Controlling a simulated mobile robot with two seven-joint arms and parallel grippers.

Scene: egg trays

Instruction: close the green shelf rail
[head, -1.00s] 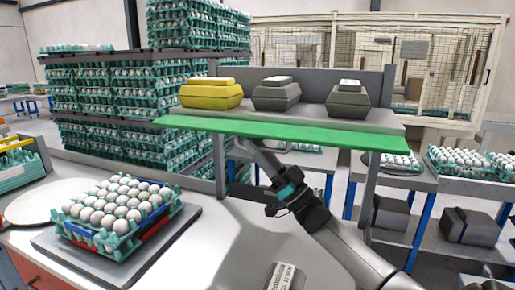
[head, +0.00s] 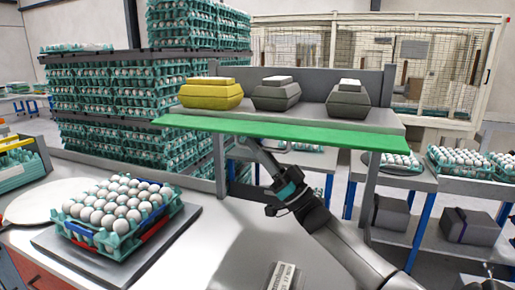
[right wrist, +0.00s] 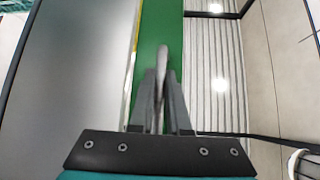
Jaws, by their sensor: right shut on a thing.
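The green shelf rail (head: 330,135) is a long flat strip along the front of the grey shelf (head: 387,120), below the cartons in the head view. It slopes down slightly to the right. My right gripper (head: 258,150) reaches up from below and meets the rail left of its middle. In the right wrist view the rail (right wrist: 159,30) runs vertically behind my nearly closed fingers (right wrist: 162,75). They are shut on the rail; the exact contact at the fingertips is hard to see. My left gripper is not in view.
A yellow carton (head: 211,95) and two grey cartons (head: 276,96) (head: 348,101) stand on the shelf. An egg tray (head: 120,235) sits at front left on a grey plate. Tall egg tray stacks (head: 120,105) stand behind. A grey post (head: 368,190) supports the shelf's right side.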

